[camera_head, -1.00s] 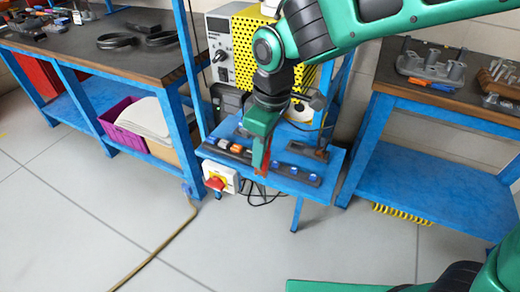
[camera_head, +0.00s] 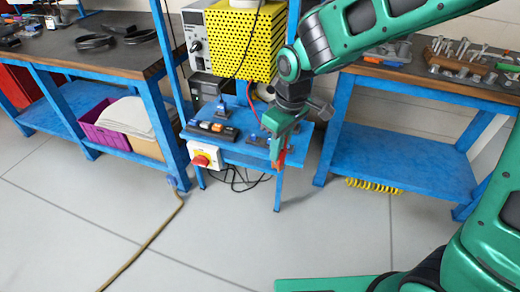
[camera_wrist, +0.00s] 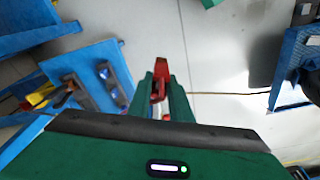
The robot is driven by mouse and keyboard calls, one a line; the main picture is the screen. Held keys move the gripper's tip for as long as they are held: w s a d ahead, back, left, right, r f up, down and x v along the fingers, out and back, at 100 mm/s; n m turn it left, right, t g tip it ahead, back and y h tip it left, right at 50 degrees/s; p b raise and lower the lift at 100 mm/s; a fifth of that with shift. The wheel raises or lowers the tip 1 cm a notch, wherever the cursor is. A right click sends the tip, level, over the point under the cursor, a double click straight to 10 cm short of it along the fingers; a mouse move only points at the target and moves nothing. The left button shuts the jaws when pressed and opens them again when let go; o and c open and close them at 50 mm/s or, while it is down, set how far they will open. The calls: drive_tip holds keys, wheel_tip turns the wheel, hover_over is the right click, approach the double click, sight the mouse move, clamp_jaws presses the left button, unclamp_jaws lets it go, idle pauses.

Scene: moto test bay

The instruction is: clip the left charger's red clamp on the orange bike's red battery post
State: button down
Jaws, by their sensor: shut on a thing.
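My gripper (camera_head: 280,148) is shut on a red clamp (camera_head: 282,158) and points down at the right front of a small blue shelf. In the wrist view the red clamp (camera_wrist: 159,72) sticks out beyond the fingers (camera_wrist: 160,100), with bare floor behind it. A red cable (camera_head: 252,100) shows near the wrist in the head view. A charger with a yellow perforated cover (camera_head: 238,42) and grey knob panel (camera_head: 195,45) stands above the shelf. I cannot tell whether it is the left one. The orange bike and its battery post are not in view.
Workbenches stand left (camera_head: 135,62) and right (camera_head: 400,150). A brown hose (camera_head: 150,240) lies on the floor.

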drive_tip(key=w+d+f+m, duration=0.3)
drive_tip(key=w+d, duration=0.1)
drive_tip(key=d, duration=0.3)
drive_tip(key=w+d+f+m, duration=0.3)
drive_tip(key=w+d, duration=0.1)
drive_tip(key=d, duration=0.4)
drive_tip(key=w+d+f+m+h, duration=0.1)
drive_tip(key=w+d+f+m, duration=0.2)
drive_tip(key=d, duration=0.5)
drive_tip(key=shift+w+d+f, duration=0.2)
drive_tip(key=shift+w+f, duration=0.4)
drive_tip(key=shift+w, duration=0.35)
drive_tip(key=shift+s, duration=0.1)
